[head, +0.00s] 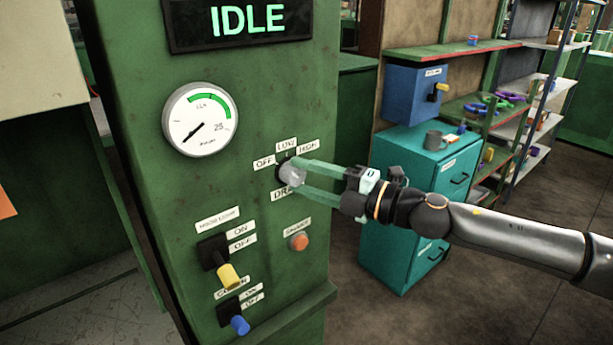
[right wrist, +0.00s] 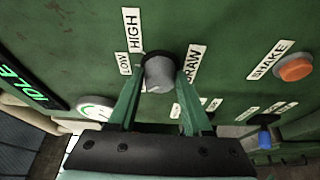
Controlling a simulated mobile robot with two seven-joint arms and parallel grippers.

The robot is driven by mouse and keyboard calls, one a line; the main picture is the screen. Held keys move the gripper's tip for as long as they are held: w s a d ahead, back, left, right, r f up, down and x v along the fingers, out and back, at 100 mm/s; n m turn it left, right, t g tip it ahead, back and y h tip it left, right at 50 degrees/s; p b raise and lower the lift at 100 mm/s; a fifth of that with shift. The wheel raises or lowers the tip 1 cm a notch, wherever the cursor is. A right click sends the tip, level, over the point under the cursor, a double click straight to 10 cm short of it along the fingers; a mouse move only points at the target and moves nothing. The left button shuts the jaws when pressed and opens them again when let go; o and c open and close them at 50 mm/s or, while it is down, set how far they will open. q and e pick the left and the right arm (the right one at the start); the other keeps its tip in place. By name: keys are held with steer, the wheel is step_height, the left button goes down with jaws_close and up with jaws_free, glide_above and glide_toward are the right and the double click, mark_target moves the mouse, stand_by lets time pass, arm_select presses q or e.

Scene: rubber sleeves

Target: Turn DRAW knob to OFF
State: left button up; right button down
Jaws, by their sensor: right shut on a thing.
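The DRAW knob (head: 291,173) is a grey round knob on the front of the green panel (head: 270,90). Labels OFF, LOW and HIGH stand around it, with the DRAW label partly covered below. My right gripper (head: 297,176) comes from the right with its green fingers on either side of the knob, shut on it. In the right wrist view the knob (right wrist: 160,73) sits between the two fingertips (right wrist: 158,88). Which label the knob points to cannot be told. My left gripper does not show.
Above is the IDLE display (head: 240,22) and a round gauge (head: 200,119) with its needle at lower left. Below are a yellow-handled switch (head: 229,275), a blue-handled switch (head: 239,324) and an orange SHAKE button (head: 299,241). A teal cabinet (head: 400,235) stands behind my right arm.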

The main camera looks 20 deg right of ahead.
steer(key=shift+r+n, duration=0.1)
steer(key=shift+n, duration=0.2)
stand_by(0.4)
steer(key=shift+c, duration=1.6)
jaws_free()
steer(key=shift+s+d+f, duration=0.2)
steer(key=shift+s+d, duration=0.05)
steer(key=shift+d, duration=0.1)
steer(key=b+v, duration=0.8)
steer(key=v, duration=0.3)
steer(key=shift+s+d+r, duration=0.15)
steer(key=shift+s+r, duration=0.15)
